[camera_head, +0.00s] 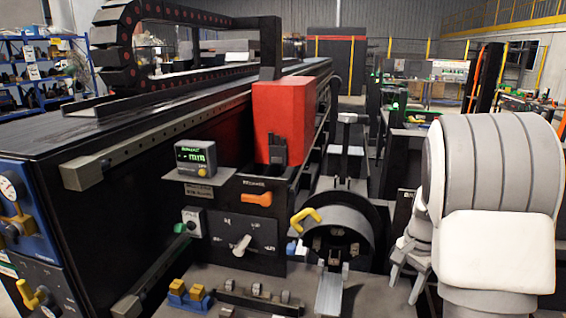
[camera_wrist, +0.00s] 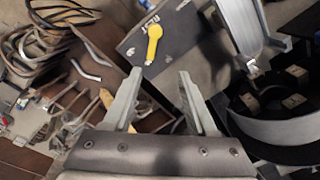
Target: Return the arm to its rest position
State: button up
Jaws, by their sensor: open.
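My gripper (camera_head: 406,281) hangs at the right of the head view, below the thick white links of my arm. It is to the right of the black round drum (camera_head: 372,222) and apart from it. In the wrist view my gripper (camera_wrist: 160,74) has its two grey fingers spread, with nothing between them. A yellow lever (camera_wrist: 153,43) on a dark panel shows beyond the fingertips. The black drum also shows at the right of the wrist view (camera_wrist: 270,130). The black drag chain (camera_head: 122,50) curves over the machine at the upper left of the head view.
A red block (camera_head: 283,112) stands out from the long black machine (camera_head: 100,200). A small display (camera_head: 196,158), an orange handle (camera_head: 257,199) and a yellow handle (camera_head: 306,217) project nearby. Brown coiled cables (camera_wrist: 55,35) lie at the upper left of the wrist view.

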jog(key=s+a+r+n+t, duration=0.1)
jog(key=s+a+r+n, duration=0.25)
jog(key=a+r, duration=0.35)
jog(key=s+a+r+n+t, duration=0.1)
jog(key=s+a+r+n, duration=0.2)
jog(key=s, duration=0.3)
jog(key=s+a+r+n+t+p, duration=0.1)
jog(key=s+a+r+n, duration=0.1)
jog(key=s, duration=0.4)
jog(key=s+a+r+n+t, duration=0.1)
jog(key=s+a+r+n, duration=0.2)
jog(key=s+a+r, duration=0.1)
jog(key=shift+s+r+n+t, duration=0.4)
jog(key=shift+s+r, duration=0.1)
jog(key=shift+s, duration=0.5)
